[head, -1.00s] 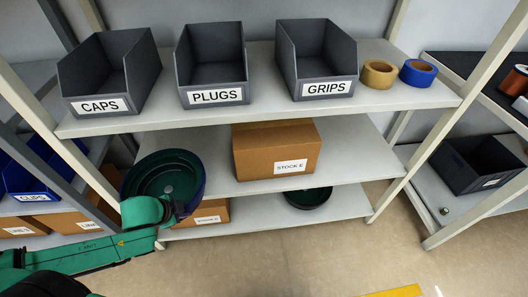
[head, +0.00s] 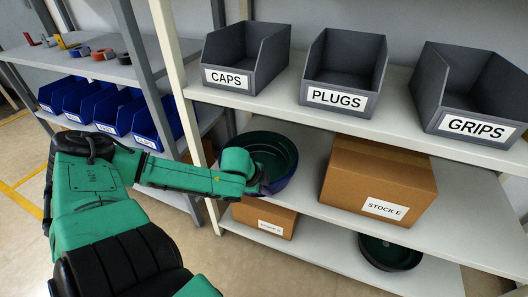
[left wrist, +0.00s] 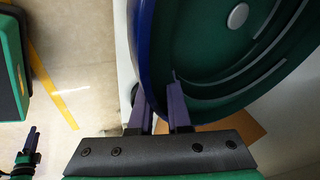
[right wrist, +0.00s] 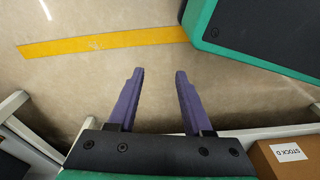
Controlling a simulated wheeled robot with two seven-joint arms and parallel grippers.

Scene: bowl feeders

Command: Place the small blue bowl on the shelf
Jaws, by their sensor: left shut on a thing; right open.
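The small blue bowl (head: 285,178) has a blue outside and a dark green inside with a pale centre disc. It is at the left end of the middle shelf (head: 320,203), beside the STOCK E box. My left gripper (head: 262,186) is shut on the bowl's near rim. In the left wrist view the bowl (left wrist: 147,60) fills the upper right, its rim between the purple fingers (left wrist: 160,118). I cannot tell whether the bowl's base touches the shelf. My right gripper (right wrist: 152,95) is open and empty above the floor.
The STOCK E box (head: 375,185) stands to the bowl's right. A dark green bowl (head: 390,252) and another box (head: 265,219) are on the bottom shelf. CAPS (head: 245,60), PLUGS (head: 343,75) and GRIPS (head: 470,95) bins are on the shelf above. A rack post (head: 175,60) rises at left.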

